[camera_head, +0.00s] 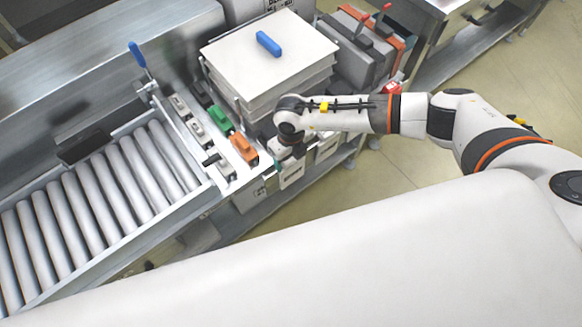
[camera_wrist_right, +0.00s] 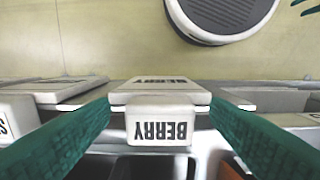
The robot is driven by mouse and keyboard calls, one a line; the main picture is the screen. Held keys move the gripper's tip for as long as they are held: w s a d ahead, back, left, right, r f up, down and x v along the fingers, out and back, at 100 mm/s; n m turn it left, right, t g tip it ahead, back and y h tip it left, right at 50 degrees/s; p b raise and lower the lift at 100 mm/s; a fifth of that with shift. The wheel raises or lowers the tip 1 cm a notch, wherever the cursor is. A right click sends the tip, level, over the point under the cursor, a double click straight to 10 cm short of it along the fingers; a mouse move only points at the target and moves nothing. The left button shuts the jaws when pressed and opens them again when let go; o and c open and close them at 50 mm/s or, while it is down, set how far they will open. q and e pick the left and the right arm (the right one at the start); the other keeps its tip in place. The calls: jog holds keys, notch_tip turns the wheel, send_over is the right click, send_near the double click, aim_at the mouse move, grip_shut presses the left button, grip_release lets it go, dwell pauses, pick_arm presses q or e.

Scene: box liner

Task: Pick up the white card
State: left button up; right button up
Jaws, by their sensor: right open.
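My right gripper (camera_head: 284,152) is at the front edge of the metal workbench, pointing down; its fingertips are hard to make out in the head view. In the right wrist view the right gripper (camera_wrist_right: 160,108) is open, with one teal finger on each side of a small white block (camera_wrist_right: 160,131) marked BERRY. A flat white card (camera_wrist_right: 150,86) with the same BERRY print lies just beyond the block, partly hidden by it. Contact between fingers and block cannot be told. In the head view a white labelled piece (camera_head: 291,173) hangs at the bench front below the gripper. My left gripper is not in view.
A stack of white sheets (camera_head: 265,60) with a blue handle (camera_head: 268,43) stands behind the gripper. Green (camera_head: 221,119) and orange (camera_head: 243,146) blocks sit left of it. A roller conveyor (camera_head: 90,200) is at left. Open floor (camera_head: 385,165) lies to the right.

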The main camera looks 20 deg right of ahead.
jog(key=c, duration=1.3)
jog(key=shift+r, duration=0.1)
